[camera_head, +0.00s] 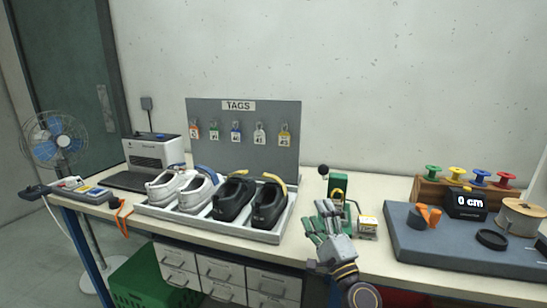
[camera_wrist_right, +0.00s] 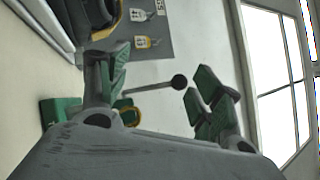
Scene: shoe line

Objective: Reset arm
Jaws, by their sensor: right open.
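My right gripper (camera_head: 325,222) is raised over the front edge of the workbench (camera_head: 385,240), in front of a small green hand press (camera_head: 337,187) with a black knob on its lever. Its green-padded fingers are spread with nothing between them. In the right wrist view the right gripper (camera_wrist_right: 160,68) also shows open, with the press's black knob (camera_wrist_right: 179,81) seen in the gap beyond the fingers. I cannot tell whether the fingers touch the press. My left gripper is in neither view.
A tray (camera_head: 278,236) holds two white and two black shoes. Behind it stands a grey TAGS board (camera_head: 240,155) with several hanging tags.

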